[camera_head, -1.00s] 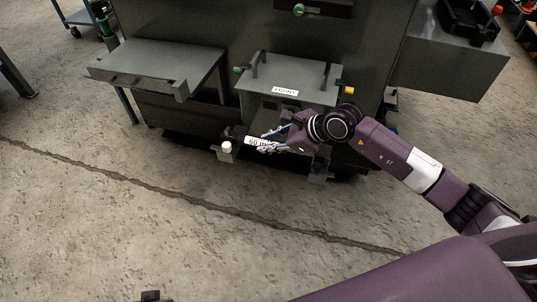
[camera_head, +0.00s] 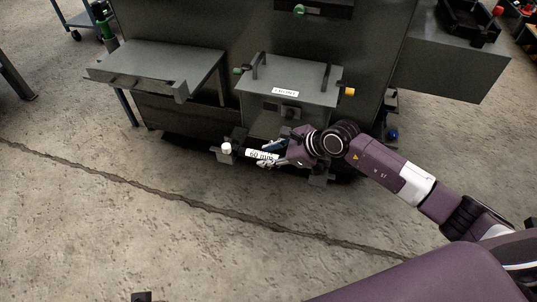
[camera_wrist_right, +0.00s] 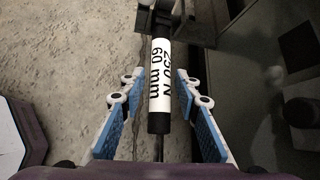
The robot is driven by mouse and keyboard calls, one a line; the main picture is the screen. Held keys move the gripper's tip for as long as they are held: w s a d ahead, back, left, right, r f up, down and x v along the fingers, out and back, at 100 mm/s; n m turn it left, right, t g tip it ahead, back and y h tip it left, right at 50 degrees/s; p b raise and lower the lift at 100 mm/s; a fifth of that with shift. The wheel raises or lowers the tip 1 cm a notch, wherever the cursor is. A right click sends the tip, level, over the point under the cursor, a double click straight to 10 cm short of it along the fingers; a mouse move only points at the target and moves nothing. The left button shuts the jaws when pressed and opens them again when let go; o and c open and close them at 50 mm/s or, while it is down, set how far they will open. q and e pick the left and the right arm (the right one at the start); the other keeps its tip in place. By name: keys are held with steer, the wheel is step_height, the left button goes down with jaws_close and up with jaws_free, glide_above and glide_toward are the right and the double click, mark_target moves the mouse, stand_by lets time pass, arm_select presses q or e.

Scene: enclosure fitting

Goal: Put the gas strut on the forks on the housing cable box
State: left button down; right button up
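The gas strut, a black cylinder with a white "60 mm" label (camera_head: 262,155), lies low in front of the housing cable box (camera_head: 290,97), a grey box marked FRONT. Two grey forks show: the left one (camera_head: 226,155) with a white knob on top, the right one (camera_head: 318,177) partly behind my gripper. The strut spans the gap between them; I cannot tell if its ends are seated. My right gripper (camera_head: 275,157) is around the strut. In the right wrist view the fingers (camera_wrist_right: 160,88) are open, with gaps on both sides of the strut (camera_wrist_right: 160,75). My left gripper is not seen.
A grey side table (camera_head: 150,60) stands left of the box, and a grey bench with a black tray (camera_head: 468,22) is at the upper right. The concrete floor in front is clear.

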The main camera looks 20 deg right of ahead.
steer(key=shift+o, duration=0.3)
steer(key=shift+r, duration=0.15)
